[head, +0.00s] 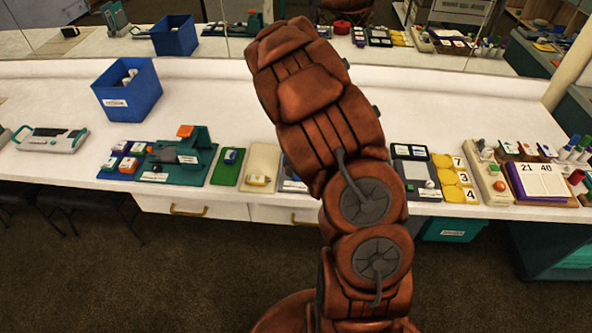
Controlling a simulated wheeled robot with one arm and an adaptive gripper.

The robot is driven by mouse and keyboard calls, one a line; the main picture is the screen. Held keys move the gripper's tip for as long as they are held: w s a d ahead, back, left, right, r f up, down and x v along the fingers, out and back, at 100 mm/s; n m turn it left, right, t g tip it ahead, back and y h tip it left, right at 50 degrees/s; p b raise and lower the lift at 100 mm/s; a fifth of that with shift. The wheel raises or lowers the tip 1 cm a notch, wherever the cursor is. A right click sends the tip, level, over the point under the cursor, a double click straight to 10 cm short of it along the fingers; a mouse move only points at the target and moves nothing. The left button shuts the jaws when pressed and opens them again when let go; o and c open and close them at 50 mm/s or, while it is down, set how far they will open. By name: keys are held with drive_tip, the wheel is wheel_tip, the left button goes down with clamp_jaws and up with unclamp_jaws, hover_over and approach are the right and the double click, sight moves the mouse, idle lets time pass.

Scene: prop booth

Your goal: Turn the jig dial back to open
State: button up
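A dark green jig (198,152) stands on the white counter left of my arm, in the head view. An orange block or knob (185,131) sits at its top left. A small white label or plate shows on its front. I cannot tell which part is the dial or how it is set. My rust-brown arm rises through the middle of the view and leans over the counter. My gripper is hidden behind the arm, so its fingers and anything in them do not show.
Left of the jig are a tray of small blocks (124,160) and a blue bin (128,92). Right of it are a green board (228,167) and a beige board (260,166). Yellow number tiles (455,178) lie right of my arm. A mirror backs the counter (215,95).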

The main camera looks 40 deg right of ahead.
sight(296, 174)
drive_tip(key=shift+f+p, duration=0.5)
drive_tip(key=shift+f, duration=1.35)
clamp_jaws()
